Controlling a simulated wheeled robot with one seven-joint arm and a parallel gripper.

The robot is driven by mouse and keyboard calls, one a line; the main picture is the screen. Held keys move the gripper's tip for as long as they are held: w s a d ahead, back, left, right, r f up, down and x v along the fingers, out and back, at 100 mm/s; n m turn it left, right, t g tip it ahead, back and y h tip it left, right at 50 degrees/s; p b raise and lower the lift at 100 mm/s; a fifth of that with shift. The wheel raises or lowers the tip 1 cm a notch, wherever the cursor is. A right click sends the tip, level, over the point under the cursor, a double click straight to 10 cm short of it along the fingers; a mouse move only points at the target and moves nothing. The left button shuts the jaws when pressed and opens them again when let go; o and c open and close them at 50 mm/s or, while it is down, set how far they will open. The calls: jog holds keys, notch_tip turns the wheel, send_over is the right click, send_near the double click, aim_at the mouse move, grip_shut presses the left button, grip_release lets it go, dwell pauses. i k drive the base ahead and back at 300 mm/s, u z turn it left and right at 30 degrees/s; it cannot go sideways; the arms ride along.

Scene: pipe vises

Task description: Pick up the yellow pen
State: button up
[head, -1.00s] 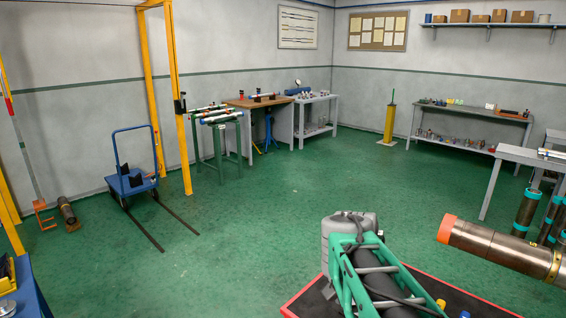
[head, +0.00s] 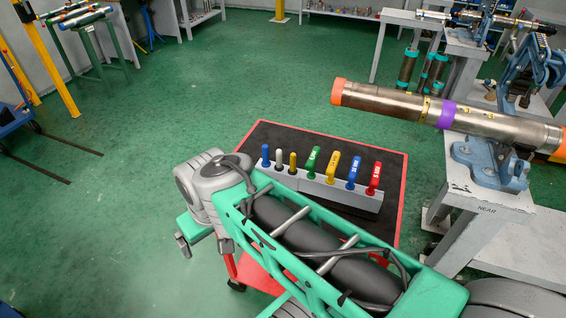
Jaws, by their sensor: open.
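A slim yellow pen (head: 292,161) stands upright in a light grey rack (head: 350,197), beside a white pen and a blue pen at the rack's left end. A wider yellow tag-shaped piece (head: 332,166) stands further right in the same rack. My gripper (head: 205,245) is at the lower left of the head view, below my grey wrist. It is open, with its fingers apart and nothing seen between them. It is left of the rack and apart from the pen. My forearm hides part of the rack's front.
The rack stands on a black, red-edged cart top (head: 274,135). Green, blue and red tagged pieces fill its right part. A steel pipe (head: 385,99) with an orange end lies in blue vises (head: 487,160) on a grey bench at right.

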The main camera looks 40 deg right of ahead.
aim_at(292, 171)
jog(key=k, duration=0.65)
jog(key=u, duration=0.5)
jog(key=i, duration=1.4)
jog(key=z, duration=0.05)
